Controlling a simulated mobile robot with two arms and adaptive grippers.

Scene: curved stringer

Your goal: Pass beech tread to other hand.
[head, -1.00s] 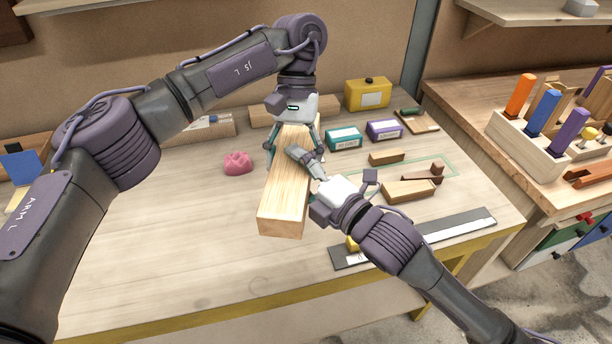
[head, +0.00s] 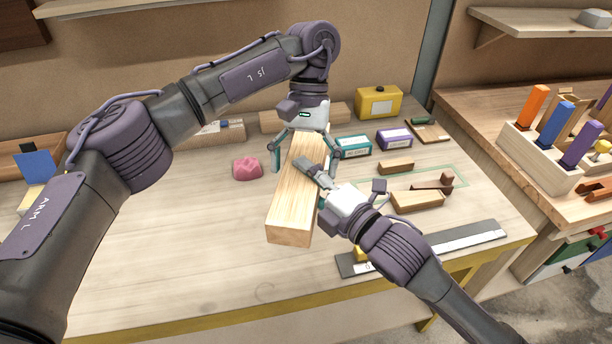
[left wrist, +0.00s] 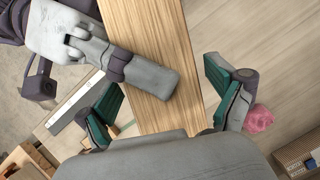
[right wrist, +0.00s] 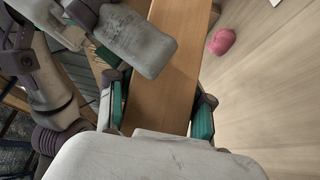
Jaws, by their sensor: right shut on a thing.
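The beech tread (head: 291,205) is a long pale wooden block, held above the workbench in the middle of the head view. My right gripper (head: 316,183) is shut on it from the right side; the right wrist view shows its fingers (right wrist: 161,112) flanking the tread (right wrist: 176,65). My left gripper (head: 304,165) is open around the tread's far end. In the left wrist view its fingers (left wrist: 166,95) stand either side of the tread (left wrist: 160,60), with a clear gap on the left side. The right gripper's far finger side is partly hidden.
A pink lump (head: 248,168) lies left of the tread. A teal box (head: 352,147), a purple box (head: 394,139) and a yellow case (head: 378,102) stand behind right. Wooden pieces (head: 417,201) and a dark-and-grey strip (head: 455,243) lie right. The bench's front left is clear.

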